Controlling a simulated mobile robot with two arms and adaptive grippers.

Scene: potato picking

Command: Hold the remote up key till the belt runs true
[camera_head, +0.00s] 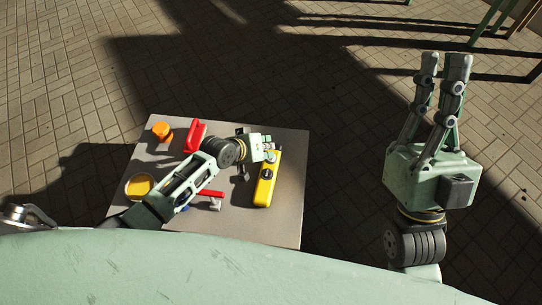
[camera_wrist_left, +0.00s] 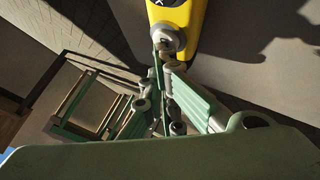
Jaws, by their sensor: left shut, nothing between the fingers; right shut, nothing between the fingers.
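The yellow remote (camera_head: 266,190) lies on the right part of the grey table, with a dark round mark or dial on its face. In the left wrist view the remote (camera_wrist_left: 189,22) comes in from the top, with a round grey key or knob (camera_wrist_left: 168,38) at its near end. My left gripper (camera_head: 272,150) is shut and empty over the far end of the remote. In the wrist view its fingertips (camera_wrist_left: 164,50) are at this round part; I cannot tell whether they press it. My right gripper (camera_head: 442,65) is shut and empty, pointing up, off the table's right side. No belt is clearly identifiable.
On the grey table (camera_head: 285,225) are an orange object (camera_head: 162,132), a red object (camera_head: 196,134), a round yellow-filled dish (camera_head: 140,186) and a red-handled tool (camera_head: 209,195). Green-legged frames (camera_head: 487,22) stand at the far right on the paving. Paving left of the table is open.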

